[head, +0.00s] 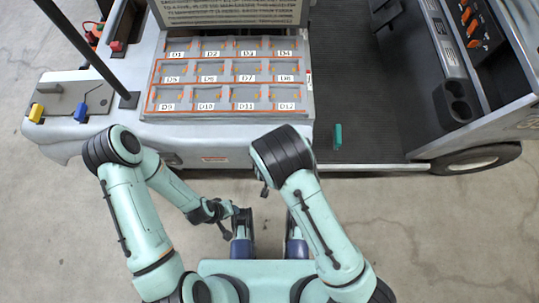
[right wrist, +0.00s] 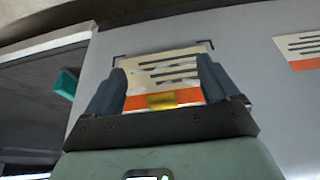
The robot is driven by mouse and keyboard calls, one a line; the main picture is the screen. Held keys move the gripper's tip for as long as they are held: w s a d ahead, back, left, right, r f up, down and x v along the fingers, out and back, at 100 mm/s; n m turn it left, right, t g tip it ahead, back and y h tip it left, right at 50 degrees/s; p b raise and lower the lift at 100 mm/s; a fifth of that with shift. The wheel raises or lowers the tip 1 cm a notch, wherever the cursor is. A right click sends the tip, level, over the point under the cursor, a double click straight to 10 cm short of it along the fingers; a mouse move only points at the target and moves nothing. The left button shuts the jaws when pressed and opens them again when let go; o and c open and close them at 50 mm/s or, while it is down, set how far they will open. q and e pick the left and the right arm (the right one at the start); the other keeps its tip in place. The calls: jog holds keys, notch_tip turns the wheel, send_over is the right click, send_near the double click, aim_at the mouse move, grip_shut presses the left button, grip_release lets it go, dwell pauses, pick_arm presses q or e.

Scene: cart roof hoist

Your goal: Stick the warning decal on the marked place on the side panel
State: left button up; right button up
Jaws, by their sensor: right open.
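The warning decal (right wrist: 160,68), cream with dark print lines, an orange stripe and a yellow tab (right wrist: 162,100), is in the right wrist view. It lies against the grey side panel (right wrist: 240,75), inside black corner marks (right wrist: 122,47) that show at its upper corners. Whether it is fully flat cannot be told. My right gripper (right wrist: 158,76) is open, with one dark finger on each side of the decal's lower part. In the head view my right arm hides that gripper. My left gripper (head: 236,212) is low beside the cart, its fingers too small to read.
Another orange-striped label (right wrist: 302,45) is on the panel to the right; a label (head: 215,159) shows on the cart's side in the head view. Above is a tray (head: 152,100) of lettered compartments. A teal block (head: 338,136) stands on the dark cart floor. The concrete ground is clear.

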pick_arm(q)
jog(key=shift+r+p, duration=0.45)
jog(key=shift+r, duration=0.15)
pick_arm(e)
jog(key=s, duration=0.6)
jog(key=shift+s, duration=0.25)
pick_arm(q)
jog(key=s+d+r+g+p, duration=0.2)
jog(key=s+r+p, duration=0.2)
jog(key=s, duration=0.2)
pick_arm(e)
jog(key=v, duration=1.3)
pick_arm(q)
notch_tip(320, 180, up, 11)
jog(key=w+p, duration=0.1)
jog(key=p, duration=1)
jog(key=shift+w+h, duration=0.3)
jog(key=shift+w, duration=0.1)
pick_arm(e)
jog(key=s+d+m+g+y, duration=0.3)
jog(key=s+d, duration=0.6)
jog(key=d, duration=0.3)
jog(key=shift+s+d+r+m+g+y, duration=0.15)
jog(key=shift+s+r+m+g+y, duration=0.25)
jog(key=shift+g, duration=0.8)
pick_arm(q)
jog(key=shift+f, duration=0.1)
